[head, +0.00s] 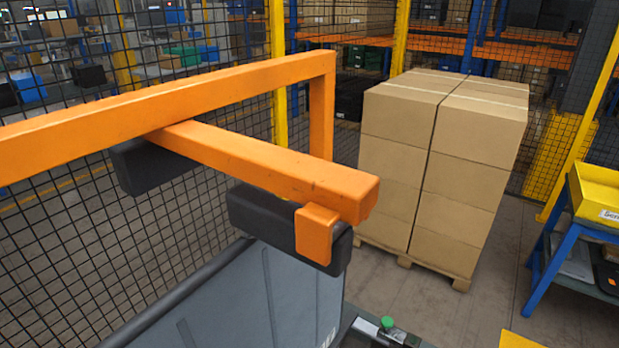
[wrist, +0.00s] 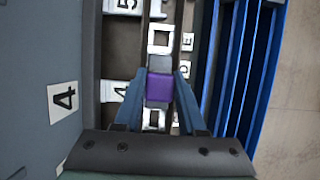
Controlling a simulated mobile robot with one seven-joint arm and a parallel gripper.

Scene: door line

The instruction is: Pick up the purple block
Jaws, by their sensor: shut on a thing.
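In the wrist view my gripper (wrist: 160,80) reaches up from the bottom edge, with a blue finger on either side of the purple block (wrist: 160,89). The fingers are shut on the block. The block is small and square-faced, and its lower surfaces are hidden. White tags and a grey piece lie just above and below it in the picture, on or over a dark surface. I cannot tell whether the block is clear of that surface. Neither the block nor the gripper can be made out in the head view.
In the head view stacked cartons (head: 440,160) stand on a pallet, beside a blue rack with a yellow bin (head: 597,195). Floor is open between them.

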